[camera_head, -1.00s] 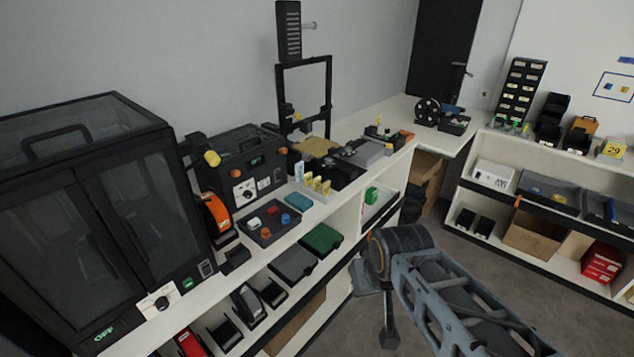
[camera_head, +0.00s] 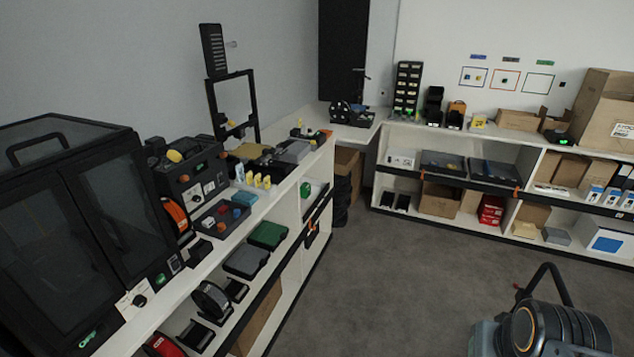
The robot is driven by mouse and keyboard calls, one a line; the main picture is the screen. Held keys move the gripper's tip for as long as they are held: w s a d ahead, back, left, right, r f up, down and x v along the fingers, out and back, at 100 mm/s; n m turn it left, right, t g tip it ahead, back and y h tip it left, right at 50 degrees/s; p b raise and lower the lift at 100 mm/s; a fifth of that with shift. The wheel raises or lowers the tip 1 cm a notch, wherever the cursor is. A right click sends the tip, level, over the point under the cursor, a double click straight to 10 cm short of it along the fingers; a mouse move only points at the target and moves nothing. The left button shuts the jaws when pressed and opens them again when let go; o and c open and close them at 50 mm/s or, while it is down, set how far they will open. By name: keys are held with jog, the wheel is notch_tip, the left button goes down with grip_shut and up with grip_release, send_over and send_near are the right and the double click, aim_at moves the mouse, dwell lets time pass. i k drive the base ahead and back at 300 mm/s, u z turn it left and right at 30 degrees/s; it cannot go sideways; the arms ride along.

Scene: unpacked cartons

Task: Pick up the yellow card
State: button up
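A small yellow card (camera_head: 478,121) stands on the top of the far white shelf, beside an orange-and-black holder. In the earlier frame it shows dark marks like a number. Several small yellow-and-white upright pieces (camera_head: 257,180) stand on the left counter; I cannot tell whether they are cards. My arm shows only in part at the lower right, far from both. My gripper's fingers are not in view.
The left counter holds a black cabinet (camera_head: 75,220), a control box and a tray (camera_head: 222,218) of coloured blocks. The far shelf (camera_head: 440,135) carries bins and cardboard boxes (camera_head: 607,110). Grey floor (camera_head: 390,280) between them is clear.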

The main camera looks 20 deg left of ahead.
aim_at(248, 176)
jog(key=z, duration=0.25)
jog(key=i, duration=0.5)
jog(key=u, duration=0.55)
jog(key=i, duration=1.7)
jog(key=u, duration=1.35)
jog(key=i, duration=0.95)
jog(key=u, duration=1.5)
jog(key=i, duration=0.3)
jog(key=u, duration=0.15)
